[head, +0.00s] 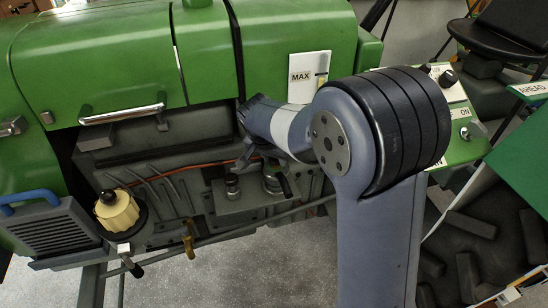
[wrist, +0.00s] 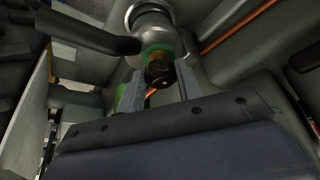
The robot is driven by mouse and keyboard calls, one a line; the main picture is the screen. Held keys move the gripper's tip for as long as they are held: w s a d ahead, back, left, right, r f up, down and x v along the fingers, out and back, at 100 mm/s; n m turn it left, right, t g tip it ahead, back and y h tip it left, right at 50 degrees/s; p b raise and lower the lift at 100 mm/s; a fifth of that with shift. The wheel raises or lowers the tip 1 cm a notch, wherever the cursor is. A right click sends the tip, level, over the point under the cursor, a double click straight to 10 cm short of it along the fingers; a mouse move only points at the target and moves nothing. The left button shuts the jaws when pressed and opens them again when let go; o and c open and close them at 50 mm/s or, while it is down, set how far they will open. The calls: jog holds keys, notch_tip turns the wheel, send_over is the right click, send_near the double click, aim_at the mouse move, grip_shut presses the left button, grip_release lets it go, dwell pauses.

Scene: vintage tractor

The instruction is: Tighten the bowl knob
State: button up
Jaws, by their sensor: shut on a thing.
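The bowl knob (wrist: 159,72) is a small dark knob with a brownish collar, in the middle of the wrist view. It sits at the end of a rounded metallic bowl (wrist: 150,22) with a green ring between them. My gripper (wrist: 158,84) has one grey finger on each side of the knob and is shut on it. In the head view my wrist reaches in from the right to the tractor's side. There my fingertips and the knob are too hidden to make out.
In the wrist view a black rod (wrist: 85,30) reaches close to the bowl from the left, and an orange pipe (wrist: 238,24) runs at the right. In the head view a yellow cap (head: 116,211) and a brass lever (head: 188,241) stand left of my gripper. Grey floor is free below.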

jog(key=o, duration=0.7)
jog(key=v, duration=1)
jog(key=shift+r, duration=0.4)
jog(key=shift+a, duration=0.1)
jog(key=x, duration=1)
jog(key=shift+f, duration=0.25)
jog(key=shift+f+p, duration=0.1)
jog(key=shift+p, duration=0.2)
jog(key=shift+n+y+p, duration=0.3)
jog(key=shift+n+p, duration=0.1)
jog(key=shift+n, duration=0.3)
jog(key=shift+f+b, duration=0.15)
jog(key=shift+b, duration=0.2)
